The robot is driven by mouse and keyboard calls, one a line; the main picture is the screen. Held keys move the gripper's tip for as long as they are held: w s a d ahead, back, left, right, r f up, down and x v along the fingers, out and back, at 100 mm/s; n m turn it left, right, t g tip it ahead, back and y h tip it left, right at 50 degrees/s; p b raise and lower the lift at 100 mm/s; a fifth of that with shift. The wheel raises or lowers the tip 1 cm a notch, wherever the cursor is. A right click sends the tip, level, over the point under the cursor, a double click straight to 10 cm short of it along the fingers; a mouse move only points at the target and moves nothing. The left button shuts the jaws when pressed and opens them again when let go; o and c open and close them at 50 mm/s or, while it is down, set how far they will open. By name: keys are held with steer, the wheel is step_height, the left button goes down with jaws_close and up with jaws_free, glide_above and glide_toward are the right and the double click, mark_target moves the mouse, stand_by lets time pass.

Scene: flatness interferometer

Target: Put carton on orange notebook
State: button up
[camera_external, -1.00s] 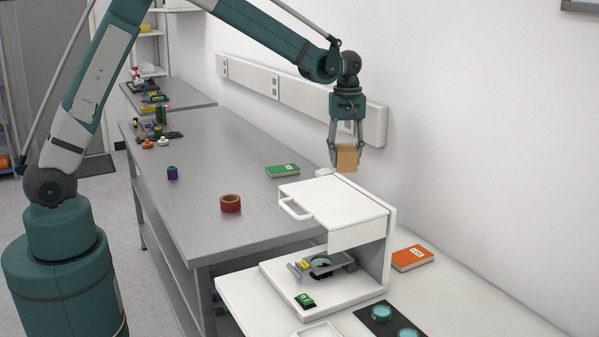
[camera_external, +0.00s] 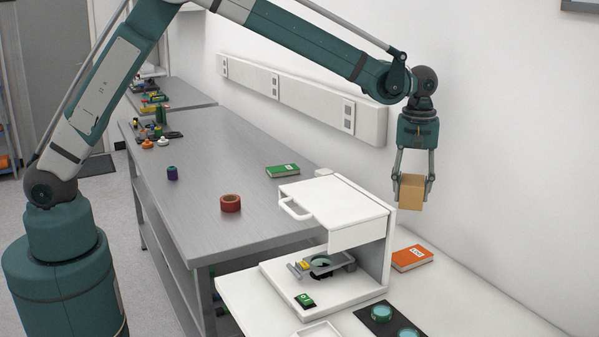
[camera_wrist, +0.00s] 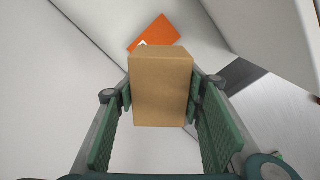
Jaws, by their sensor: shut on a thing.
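The carton (camera_external: 411,193) is a small plain brown box. My gripper (camera_external: 412,184) is shut on it and holds it in the air above the white bench, to the right of the white instrument. In the wrist view the carton (camera_wrist: 161,88) sits between the two green finger pads and hides part of what is below. The orange notebook (camera_external: 412,258) lies flat on the white bench, just right of the instrument's side wall, below the carton. It also shows in the wrist view (camera_wrist: 155,31), beyond the carton's top edge and partly covered by it.
The white instrument (camera_external: 335,207) with a raised handled cover stands left of the notebook. A black pad with teal discs (camera_external: 381,313) lies in front. The wall is close behind. The grey table holds a green notebook (camera_external: 283,170) and red tape (camera_external: 231,203).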

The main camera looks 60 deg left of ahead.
mark_target(411, 204)
steer(key=d, duration=0.3)
steer(key=shift+s, duration=0.25)
step_height(411, 204, down, 4)
steer(key=shift+r, duration=0.15)
steer(key=shift+f, duration=0.65)
steer(key=shift+f, duration=0.1)
steer(key=shift+f, duration=3.05)
steer(key=shift+f, duration=1.85)
steer(key=shift+f, duration=0.15)
